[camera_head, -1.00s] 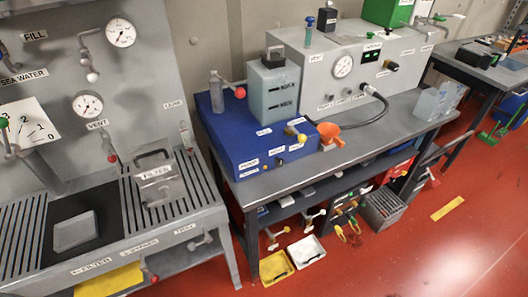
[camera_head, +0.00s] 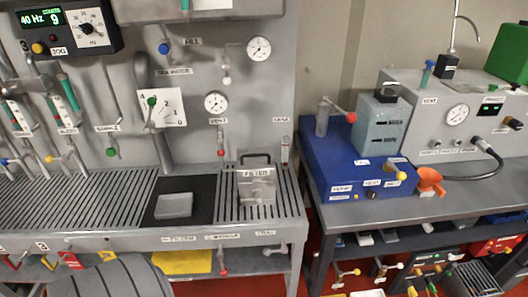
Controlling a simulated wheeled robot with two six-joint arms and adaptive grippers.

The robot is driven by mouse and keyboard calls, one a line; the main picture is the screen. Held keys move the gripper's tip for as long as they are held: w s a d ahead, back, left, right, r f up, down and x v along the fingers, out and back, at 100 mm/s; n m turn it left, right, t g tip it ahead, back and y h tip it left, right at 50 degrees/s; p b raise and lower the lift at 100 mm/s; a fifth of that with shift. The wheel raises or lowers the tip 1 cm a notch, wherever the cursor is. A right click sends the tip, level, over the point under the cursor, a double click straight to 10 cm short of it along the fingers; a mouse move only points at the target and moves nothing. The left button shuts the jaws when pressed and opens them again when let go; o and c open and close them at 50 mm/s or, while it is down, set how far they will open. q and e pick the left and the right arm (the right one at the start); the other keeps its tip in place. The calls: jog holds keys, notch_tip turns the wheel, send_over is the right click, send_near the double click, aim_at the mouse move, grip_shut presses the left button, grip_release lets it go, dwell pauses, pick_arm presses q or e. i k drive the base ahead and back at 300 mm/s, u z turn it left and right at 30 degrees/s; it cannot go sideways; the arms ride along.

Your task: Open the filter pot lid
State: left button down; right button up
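The filter pot (camera_head: 257,186) is a grey metal box labelled FILTER. It stands on the slatted right part of the grey bench. Its lid (camera_head: 256,172) appears shut, with a dark handle (camera_head: 256,157) arched above it. Neither of my grippers is in view.
A light grey block (camera_head: 174,205) lies on a black mat (camera_head: 193,186) left of the pot. Gauges, valves and a numbered dial plate (camera_head: 161,107) are on the panel behind. A blue unit (camera_head: 350,165) stands on the right table. The slats left of the mat are clear.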

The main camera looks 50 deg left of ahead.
aim_at(254, 165)
jog(key=z, duration=0.3)
jog(key=k, duration=0.8)
jog(key=z, duration=0.6)
jog(key=i, duration=1.3)
jog(key=u, duration=0.65)
jog(key=i, duration=0.85)
jog(key=u, duration=1.4)
jog(key=i, duration=0.55)
jog(key=u, duration=0.5)
